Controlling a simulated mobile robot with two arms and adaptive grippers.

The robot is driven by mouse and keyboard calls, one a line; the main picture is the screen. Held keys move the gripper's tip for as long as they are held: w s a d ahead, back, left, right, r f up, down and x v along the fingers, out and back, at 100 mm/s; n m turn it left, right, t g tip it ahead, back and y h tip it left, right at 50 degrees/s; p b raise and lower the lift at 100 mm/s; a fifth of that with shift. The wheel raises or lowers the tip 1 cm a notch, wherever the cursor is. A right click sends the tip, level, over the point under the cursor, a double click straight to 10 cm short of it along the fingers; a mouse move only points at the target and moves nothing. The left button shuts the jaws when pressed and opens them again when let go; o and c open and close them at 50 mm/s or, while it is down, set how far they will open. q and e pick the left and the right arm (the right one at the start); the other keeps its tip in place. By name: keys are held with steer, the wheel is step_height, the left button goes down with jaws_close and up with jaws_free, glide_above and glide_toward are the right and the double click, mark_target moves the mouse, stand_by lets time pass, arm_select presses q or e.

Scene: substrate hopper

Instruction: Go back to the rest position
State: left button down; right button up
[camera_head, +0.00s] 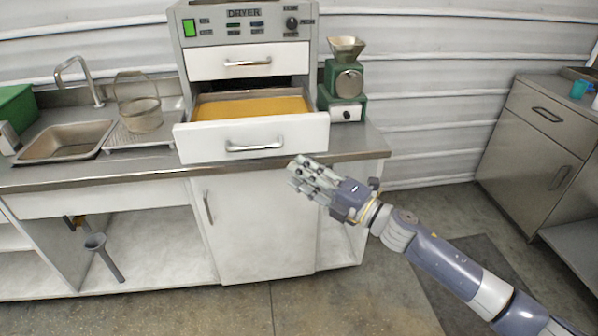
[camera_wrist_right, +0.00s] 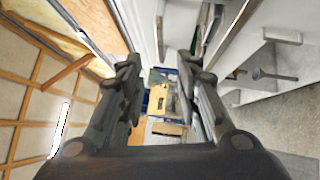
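My right gripper (camera_head: 303,177) is in front of the counter's front edge, just below and right of the open lower drawer (camera_head: 252,137) of the dryer. In the right wrist view its two fingers (camera_wrist_right: 160,65) stand apart with nothing between them. The drawer is pulled out and holds a yellow-orange layer (camera_head: 250,107). My left gripper is not in view.
The counter (camera_head: 345,143) carries a sink (camera_head: 65,142), a wire strainer (camera_head: 141,116) and a green grinder (camera_head: 345,83) with a metal hopper. A steel cabinet (camera_head: 536,150) stands at the right. The floor between cabinet and counter is clear.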

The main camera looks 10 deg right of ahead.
steer(key=w+d+f+m+t+h, duration=0.1)
steer(key=d+f+m+h, duration=0.4)
steer(key=f, duration=0.7)
steer(key=w+d+f+m+h, duration=0.1)
steer(key=d+f+m+h, duration=0.4)
steer(key=f, duration=0.6)
steer(key=s+d+f+m+g+h, duration=0.15)
steer(key=s+f+m, duration=0.3)
steer(key=f, duration=0.45)
steer(key=s+d+f+m+g, duration=0.25)
steer(key=s+f, duration=0.25)
steer(key=f, duration=0.5)
steer(key=s+d+f+m+g+h, duration=0.2)
steer(key=s+f+m+g, duration=0.25)
steer(key=s+f, duration=1.45)
steer(key=s+a+f+m+g, duration=0.1)
steer(key=s+f+m+g, duration=0.1)
steer(key=s, duration=1.2)
steer(key=s+a+f+m+g, duration=0.1)
steer(key=s+f+m+g, duration=0.2)
steer(key=s, duration=1.1)
steer(key=shift+s+a+f, duration=0.15)
steer(key=shift+a+f, duration=0.25)
steer(key=shift+f, duration=0.25)
steer(key=shift+h, duration=0.25)
